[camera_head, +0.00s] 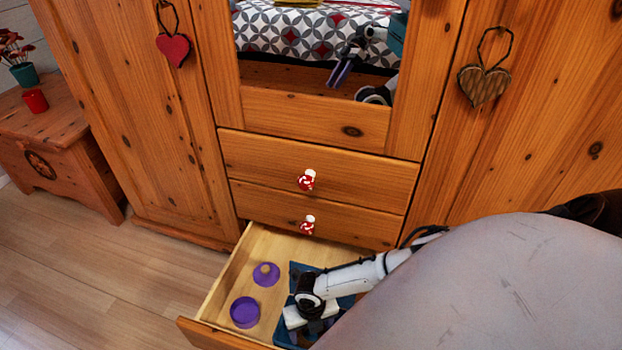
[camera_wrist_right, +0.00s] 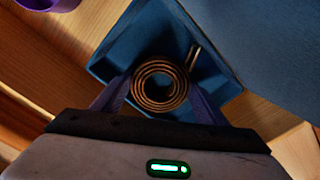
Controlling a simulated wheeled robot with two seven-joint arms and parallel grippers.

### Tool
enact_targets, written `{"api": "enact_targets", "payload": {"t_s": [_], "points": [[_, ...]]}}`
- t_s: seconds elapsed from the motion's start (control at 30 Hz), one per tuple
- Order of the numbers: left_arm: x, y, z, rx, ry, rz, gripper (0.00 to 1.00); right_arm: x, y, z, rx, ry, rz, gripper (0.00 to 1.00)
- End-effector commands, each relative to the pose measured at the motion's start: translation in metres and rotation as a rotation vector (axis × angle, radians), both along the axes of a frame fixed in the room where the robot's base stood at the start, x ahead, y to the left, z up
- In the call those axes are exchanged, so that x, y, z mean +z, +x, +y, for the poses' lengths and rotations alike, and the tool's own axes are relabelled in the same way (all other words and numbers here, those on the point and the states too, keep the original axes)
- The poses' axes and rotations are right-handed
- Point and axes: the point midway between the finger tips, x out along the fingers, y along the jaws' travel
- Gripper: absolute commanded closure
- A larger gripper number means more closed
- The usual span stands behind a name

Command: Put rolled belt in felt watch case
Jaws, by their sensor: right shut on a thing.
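The rolled belt (camera_wrist_right: 160,86) is a brown spiral coil with a loose end sticking out, seen in the right wrist view. My right gripper (camera_wrist_right: 158,100) is shut on it, with a purple finger on either side. The blue felt watch case (camera_wrist_right: 118,52) lies below and around the coil in that view; I cannot tell whether the belt touches its floor. In the head view the case (camera_head: 297,271) is in the open drawer, partly hidden by my right gripper (camera_head: 301,334) and arm. The belt is hidden there. My left gripper is not in view.
The open bottom drawer (camera_head: 226,284) of the wooden wardrobe also holds a purple round container (camera_head: 245,312) and a purple lid-like disc (camera_head: 266,274), left of the case. Two closed drawers with red-and-white knobs are above. A large blue flat surface (camera_wrist_right: 272,45) borders the case in the wrist view.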

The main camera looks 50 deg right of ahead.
Motion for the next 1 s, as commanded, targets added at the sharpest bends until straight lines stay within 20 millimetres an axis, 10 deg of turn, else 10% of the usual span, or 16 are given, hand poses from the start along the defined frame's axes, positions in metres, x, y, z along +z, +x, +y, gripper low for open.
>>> {"api": "enact_targets", "payload": {"t_s": [0.23, 0.27, 0.37, 0.73, 1.0], "points": [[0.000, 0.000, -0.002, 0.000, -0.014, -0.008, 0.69, -0.005, 0.000, 0.000, 0.000, 0.000, -0.001, 0.64], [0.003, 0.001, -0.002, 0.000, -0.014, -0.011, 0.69, -0.003, 0.000, 0.000, 0.000, 0.000, 0.000, 0.28], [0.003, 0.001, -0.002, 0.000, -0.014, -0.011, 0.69, -0.003, 0.000, 0.000, 0.000, -0.001, 0.000, 0.15], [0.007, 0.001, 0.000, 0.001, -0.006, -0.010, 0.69, 0.003, 0.000, 0.000, 0.000, -0.001, 0.000, 0.15], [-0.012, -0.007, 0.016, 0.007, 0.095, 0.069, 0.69, 0.058, 0.001, -0.001, 0.002, 0.000, -0.002, 0.15]]}}
